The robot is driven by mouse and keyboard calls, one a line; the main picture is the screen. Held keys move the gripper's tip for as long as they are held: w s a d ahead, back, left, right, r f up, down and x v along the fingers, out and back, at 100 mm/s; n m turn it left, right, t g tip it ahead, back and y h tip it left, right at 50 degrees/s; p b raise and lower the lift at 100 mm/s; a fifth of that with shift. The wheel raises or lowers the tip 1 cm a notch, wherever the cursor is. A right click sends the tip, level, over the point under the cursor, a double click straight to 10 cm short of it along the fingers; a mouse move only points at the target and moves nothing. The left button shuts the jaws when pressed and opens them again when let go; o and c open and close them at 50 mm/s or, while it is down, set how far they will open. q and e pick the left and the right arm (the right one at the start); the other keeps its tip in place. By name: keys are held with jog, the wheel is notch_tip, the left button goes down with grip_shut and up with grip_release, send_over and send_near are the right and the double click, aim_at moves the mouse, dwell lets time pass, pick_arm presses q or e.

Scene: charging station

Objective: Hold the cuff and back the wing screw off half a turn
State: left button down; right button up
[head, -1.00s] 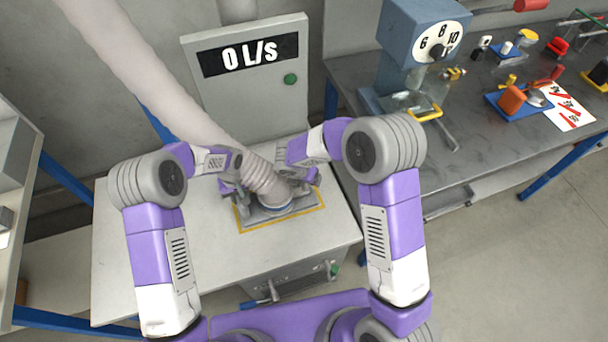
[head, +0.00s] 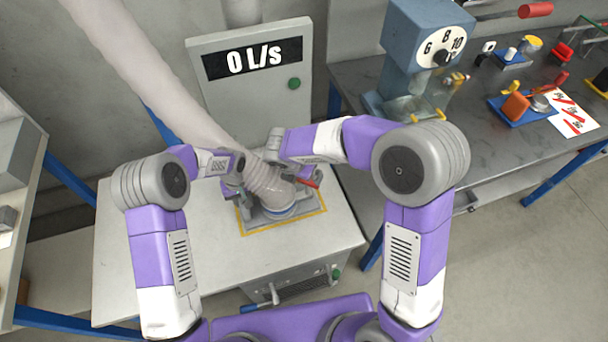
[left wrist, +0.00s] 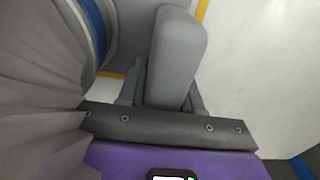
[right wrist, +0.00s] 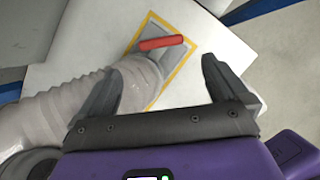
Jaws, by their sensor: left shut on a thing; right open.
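The cuff (head: 279,209), a pale ribbed hose end with a blue band, sits upright on a grey plate inside a yellow outline. The blue band also shows in the left wrist view (left wrist: 97,30). My left gripper (head: 237,192) is shut on a grey rounded tab (left wrist: 177,55) beside the cuff. A red bar (right wrist: 160,43), which seems to be the wing screw, lies at the cuff's right side; it shows in the head view (head: 313,181). My right gripper (right wrist: 161,70) is open and empty, above and apart from the red bar. The screw's shaft is hidden.
A panel reading 0 L/s (head: 252,60) stands behind the white cabinet top (head: 135,240). The hose (head: 150,85) rises to the upper left. A blue dial machine (head: 425,45) and several small parts are on the right bench (head: 440,160). The cabinet's front left is clear.

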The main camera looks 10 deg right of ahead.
jog(key=shift+v, duration=1.05)
